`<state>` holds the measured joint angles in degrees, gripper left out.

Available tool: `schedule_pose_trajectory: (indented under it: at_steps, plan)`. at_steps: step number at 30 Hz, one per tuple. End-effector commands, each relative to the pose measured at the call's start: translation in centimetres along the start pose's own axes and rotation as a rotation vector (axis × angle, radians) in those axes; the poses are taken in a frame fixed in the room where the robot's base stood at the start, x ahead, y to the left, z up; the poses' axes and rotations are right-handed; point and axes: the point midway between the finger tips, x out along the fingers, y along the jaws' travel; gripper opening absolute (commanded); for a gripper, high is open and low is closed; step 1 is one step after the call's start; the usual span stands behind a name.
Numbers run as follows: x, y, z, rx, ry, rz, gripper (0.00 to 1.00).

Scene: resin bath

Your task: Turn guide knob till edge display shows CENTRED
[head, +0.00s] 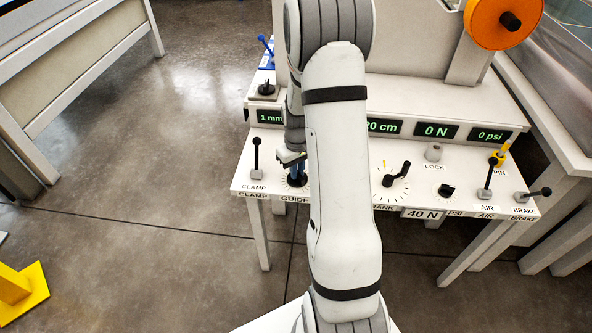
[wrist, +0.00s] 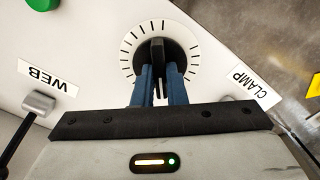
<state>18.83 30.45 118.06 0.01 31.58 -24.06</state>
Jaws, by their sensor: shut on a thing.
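The guide knob (wrist: 157,50) is black with a raised bar and sits in a ring of tick marks on the white panel. My gripper (wrist: 160,75) has its blue fingers on both sides of the knob's bar, shut on it. In the head view, my gripper (head: 294,172) is down at the panel above the GUIDE label (head: 294,198), and my arm hides part of this area. The edge display (head: 270,117) at the left shows "1 mm" in green; the rest of its text is hidden behind my arm.
The CLAMP lever (head: 256,160) stands just left of the knob. In the wrist view, the WEB lever (wrist: 38,103) is close by at left. A crank (head: 396,175), other levers and displays are right of my arm. An orange roll (head: 490,32) is at the upper right.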

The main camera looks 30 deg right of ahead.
Motion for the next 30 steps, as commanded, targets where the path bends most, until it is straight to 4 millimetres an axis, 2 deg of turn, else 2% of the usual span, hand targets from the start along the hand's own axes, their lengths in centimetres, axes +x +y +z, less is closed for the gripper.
schedule_pose_trajectory:
  at_steps: [9,22,23,30]
  plan:
    - [-0.08,0.02,-0.18,-0.088,0.005,0.002,0.00]
    - [-0.11,0.09,-0.20,-0.096,0.006,0.003,0.00]
    - [-0.11,0.09,-0.20,-0.096,0.006,0.003,0.13]
    - [-0.07,0.10,-0.09,-0.095,0.004,0.002,0.32]
